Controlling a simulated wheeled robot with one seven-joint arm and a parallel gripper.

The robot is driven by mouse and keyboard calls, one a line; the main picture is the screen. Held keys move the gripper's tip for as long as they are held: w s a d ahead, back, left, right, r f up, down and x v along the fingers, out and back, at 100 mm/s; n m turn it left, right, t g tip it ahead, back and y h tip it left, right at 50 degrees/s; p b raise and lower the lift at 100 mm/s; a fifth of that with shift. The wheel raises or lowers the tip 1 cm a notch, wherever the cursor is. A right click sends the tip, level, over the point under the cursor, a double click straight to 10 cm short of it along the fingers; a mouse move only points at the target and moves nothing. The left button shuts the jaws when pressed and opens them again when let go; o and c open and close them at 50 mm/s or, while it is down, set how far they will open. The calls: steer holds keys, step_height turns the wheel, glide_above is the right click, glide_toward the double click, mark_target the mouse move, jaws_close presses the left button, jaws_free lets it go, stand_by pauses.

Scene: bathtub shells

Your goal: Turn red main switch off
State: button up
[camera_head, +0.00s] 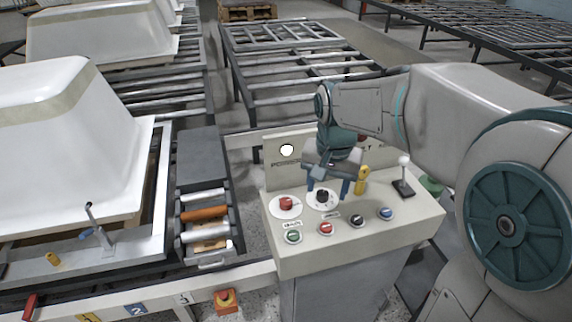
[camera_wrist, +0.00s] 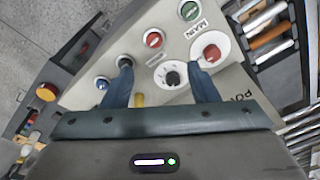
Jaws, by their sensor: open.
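The red main switch (camera_head: 286,203) is a red knob on a round white plate at the left of the beige control panel (camera_head: 320,258). In the wrist view the red switch (camera_wrist: 211,52) is at the upper right, with the word MAIN beside it. My gripper (camera_head: 328,188) is over the panel, right of the red switch, near the black rotary knob (camera_head: 322,195). In the wrist view its two blue fingers are apart, and the black knob (camera_wrist: 173,78) shows between them. The gripper is open and empty. The red switch lies just beyond one fingertip, apart from it as far as I can tell.
Green (camera_head: 293,237), red (camera_head: 326,228), black (camera_head: 357,221) and blue (camera_head: 386,213) buttons line the panel's front. A yellow switch (camera_head: 361,180) and a white-knobbed lever (camera_head: 403,175) stand right of my gripper. White tub shells (camera_head: 70,140) are at left.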

mark_target(286, 200)
steer(key=w+a+f+m+g+p, duration=0.1)
steer(key=w+a+m+p, duration=0.25)
steer(key=w+a, duration=0.65)
steer(key=f+p, duration=0.1)
steer(key=f, duration=0.8)
steer(key=w+d+f+p, duration=0.1)
steer(key=f, duration=0.4)
steer(key=shift+p, duration=0.3)
steer(key=shift+d, duration=0.1)
steer(key=c, duration=1)
